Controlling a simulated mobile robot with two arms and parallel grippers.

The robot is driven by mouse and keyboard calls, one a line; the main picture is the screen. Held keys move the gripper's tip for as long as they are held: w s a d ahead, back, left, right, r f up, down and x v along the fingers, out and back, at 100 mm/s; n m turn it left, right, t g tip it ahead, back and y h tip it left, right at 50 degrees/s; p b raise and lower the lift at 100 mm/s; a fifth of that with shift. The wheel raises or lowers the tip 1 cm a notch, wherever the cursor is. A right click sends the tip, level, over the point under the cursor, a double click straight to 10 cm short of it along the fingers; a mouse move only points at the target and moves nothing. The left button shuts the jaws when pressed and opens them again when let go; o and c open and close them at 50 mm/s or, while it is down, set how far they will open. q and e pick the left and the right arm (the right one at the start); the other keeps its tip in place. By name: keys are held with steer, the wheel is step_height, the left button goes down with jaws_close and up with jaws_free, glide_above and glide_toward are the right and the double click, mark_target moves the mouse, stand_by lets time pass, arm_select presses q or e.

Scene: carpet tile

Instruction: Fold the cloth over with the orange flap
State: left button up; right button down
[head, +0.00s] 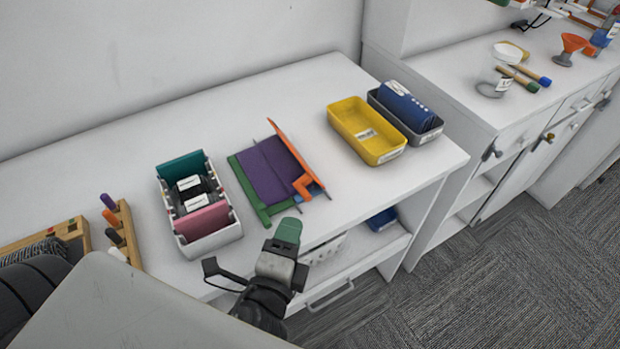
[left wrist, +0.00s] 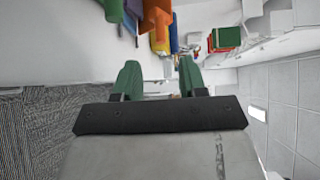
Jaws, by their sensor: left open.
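A folding board with a green side (head: 247,190) and an orange flap (head: 291,150) lies near the table's front edge. The purple cloth (head: 265,170) lies spread on it. The orange flap is along the right side and looks tilted up, with an orange handle (head: 302,187) at its near end. My left gripper (head: 287,230) is in front of the board, apart from it. In the left wrist view its green fingers (left wrist: 160,78) are spread with nothing between them. Orange (left wrist: 157,22) and green (left wrist: 113,10) board parts show beyond the fingers. My right gripper is not in view.
A white organizer (head: 208,232) stands left of the board. A wooden rack (head: 128,236) is at the left. The table behind the board is clear.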

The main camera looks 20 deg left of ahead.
mark_target(304, 190)
arm_select(q)
steer(key=w, duration=0.1)
steer(key=w+p, duration=0.1)
steer(key=shift+w+a, duration=0.25)
steer(key=shift+w, duration=0.05)
steer(key=w+p, duration=0.1)
steer(key=w, duration=0.2)
steer(key=shift+a+r+p, duration=0.1)
steer(key=shift+a+p, duration=0.1)
steer(key=shift+p, duration=0.2)
steer(key=w, duration=0.3)
steer(key=shift+a+f+p, duration=0.2)
steer(key=shift+f+p, duration=0.1)
steer(key=shift+f, duration=0.05)
steer(key=shift+w, duration=0.45)
steer(key=shift+w+a+f, duration=0.1)
steer(key=shift+w+f, duration=0.05)
steer(key=shift+w, duration=0.2)
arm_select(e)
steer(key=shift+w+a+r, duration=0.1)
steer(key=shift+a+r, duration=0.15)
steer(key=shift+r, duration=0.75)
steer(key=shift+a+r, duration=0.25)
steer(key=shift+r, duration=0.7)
